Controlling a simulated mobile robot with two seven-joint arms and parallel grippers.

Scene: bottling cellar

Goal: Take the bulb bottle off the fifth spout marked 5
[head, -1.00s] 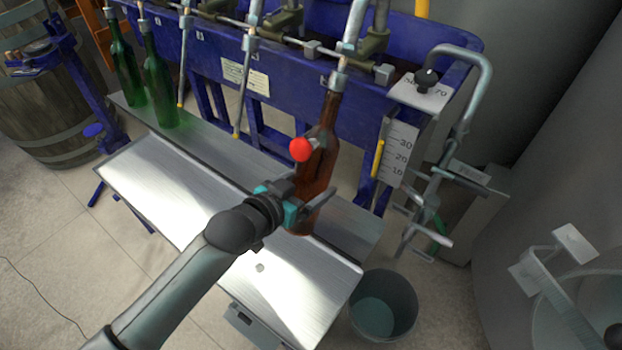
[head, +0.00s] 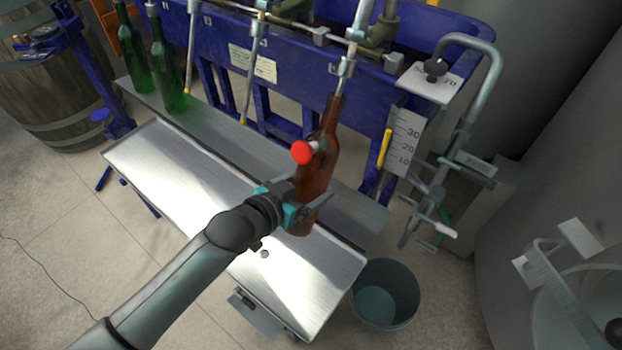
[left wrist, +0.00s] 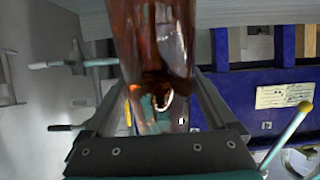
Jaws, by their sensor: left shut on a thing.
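The brown glass bottle (head: 315,175) is at the rightmost spout (head: 342,78) of the blue filler. Its neck mouth is a short way below the spout's clamp, with part of the thin tube showing between them. I cannot tell whether the tube's tip is still inside the neck. The bottle is nearly upright. A red ball (head: 301,152) shows at its shoulder. My left gripper (head: 308,207) is shut around the lower body; the bottle also fills the space between the fingers in the left wrist view (left wrist: 150,35). The number 5 is not readable. My right gripper is not in view.
Two green bottles (head: 167,75) stand at the left spouts on the steel shelf (head: 215,122). A sloped steel tray (head: 170,185) lies in front. A grey bucket (head: 385,295) stands right of the tray. A scale plate (head: 404,140) and bent pipework (head: 480,95) are close right of the bottle.

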